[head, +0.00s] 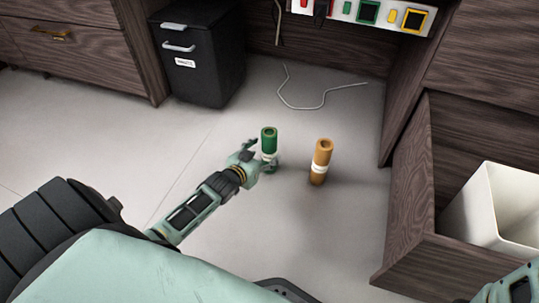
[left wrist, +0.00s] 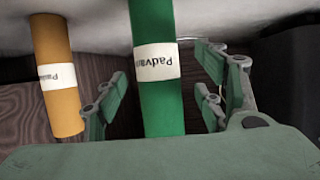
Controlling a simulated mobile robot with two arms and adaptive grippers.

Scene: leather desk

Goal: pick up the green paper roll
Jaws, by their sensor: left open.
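The green paper roll (head: 268,138) stands upright on the floor, with a white label band around its middle. My left gripper (head: 262,159) is at the roll, low on its side, with its fingers open. In the left wrist view the green roll (left wrist: 160,107) rises between the spread fingers of the left gripper (left wrist: 165,85), with a gap visible on both sides. Its label reads "Padva", partly cut off. The roll's lower part is partly hidden by the gripper in the head view. My right gripper is not clearly visible.
An orange-brown roll (head: 321,158) stands just right of the green one. A black cabinet (head: 205,70) stands behind left, a thin cable (head: 310,107) lies behind. A white bin (head: 482,215) sits in the wooden drawer at right. Floor around the rolls is clear.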

